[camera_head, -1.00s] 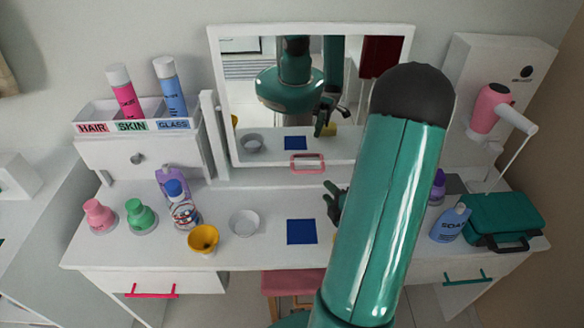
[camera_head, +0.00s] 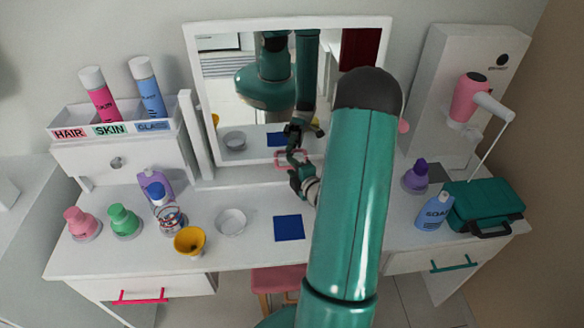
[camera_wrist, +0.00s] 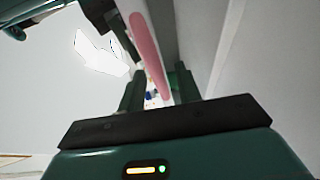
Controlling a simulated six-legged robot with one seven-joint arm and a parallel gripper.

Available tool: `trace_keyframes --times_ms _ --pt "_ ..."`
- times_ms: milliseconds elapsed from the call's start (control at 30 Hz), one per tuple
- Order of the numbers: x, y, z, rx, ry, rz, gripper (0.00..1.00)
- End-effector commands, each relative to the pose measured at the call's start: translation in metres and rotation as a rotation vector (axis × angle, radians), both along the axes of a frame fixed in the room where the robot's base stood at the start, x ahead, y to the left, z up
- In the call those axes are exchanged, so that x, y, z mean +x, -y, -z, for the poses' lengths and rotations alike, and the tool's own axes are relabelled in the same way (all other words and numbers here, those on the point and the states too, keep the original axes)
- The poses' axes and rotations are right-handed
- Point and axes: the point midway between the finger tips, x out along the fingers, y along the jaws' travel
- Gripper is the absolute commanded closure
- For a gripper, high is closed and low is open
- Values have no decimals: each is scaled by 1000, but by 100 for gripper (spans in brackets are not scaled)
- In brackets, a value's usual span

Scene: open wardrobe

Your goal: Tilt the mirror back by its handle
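The mirror (camera_head: 290,24) has a white frame and stands at the back of the white dressing table. Its pink handle (camera_head: 280,160) is a loop at the bottom edge of the frame, partly covered by my gripper. My gripper (camera_head: 296,170) is at the handle, with its reflection just above. In the wrist view the pink handle (camera_wrist: 150,55) runs between the two dark green fingers of my gripper (camera_wrist: 158,85). The fingers are apart, with a gap visible beside the bar. I cannot tell whether either finger touches it.
A blue square (camera_head: 289,228), a white bowl (camera_head: 231,222) and a yellow cup (camera_head: 190,241) lie in front. Bottles stand at left. A purple bottle (camera_head: 416,176), soap bottle (camera_head: 434,211) and green case (camera_head: 487,206) are right of my arm.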

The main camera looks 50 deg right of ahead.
Motion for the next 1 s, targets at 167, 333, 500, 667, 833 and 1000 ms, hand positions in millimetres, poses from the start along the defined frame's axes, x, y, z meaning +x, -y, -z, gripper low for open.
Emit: trace_keyframes --times_ms 167,333,500,667,833,1000 --pt "7 2 1 0 1 0 66" --pt "6 2 1 0 0 0 66" --pt "6 2 1 0 0 0 100" --pt "6 2 1 0 0 0 100" --pt "7 3 0 7 -9 -2 100" --pt "9 3 -1 24 -31 -5 100"
